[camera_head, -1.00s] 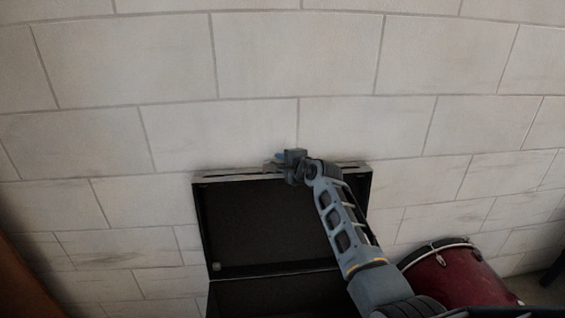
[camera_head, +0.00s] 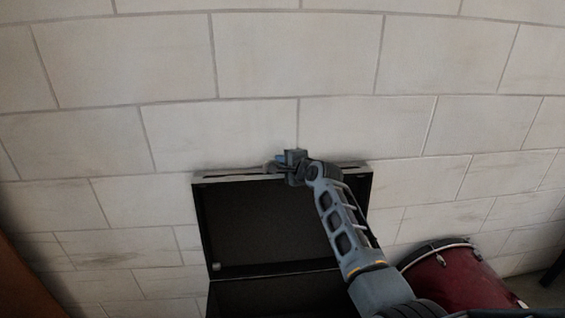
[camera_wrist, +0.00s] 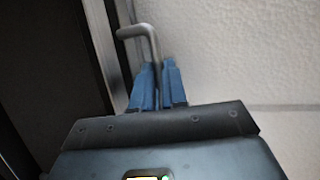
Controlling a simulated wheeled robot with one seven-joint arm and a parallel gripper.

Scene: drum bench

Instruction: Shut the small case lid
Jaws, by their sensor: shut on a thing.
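The small black case stands open below the wall. Its lid (camera_head: 262,222) is raised nearly upright, with the dark inside facing me and a pale metal rim along the top. The case's lower part (camera_head: 275,297) shows only partly at the bottom of the head view. My gripper (camera_head: 278,162) is at the lid's top edge, right of its middle. In the wrist view, the blue fingers (camera_wrist: 158,80) are shut on the lid's bent grey handle (camera_wrist: 150,38). The gripped part of the handle is hidden between the fingers.
A pale block wall (camera_head: 300,60) rises close behind the lid. A red drum (camera_head: 458,278) stands right of the case, close to my arm. A brown surface (camera_head: 22,290) shows at the lower left edge. The space left of the case looks clear.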

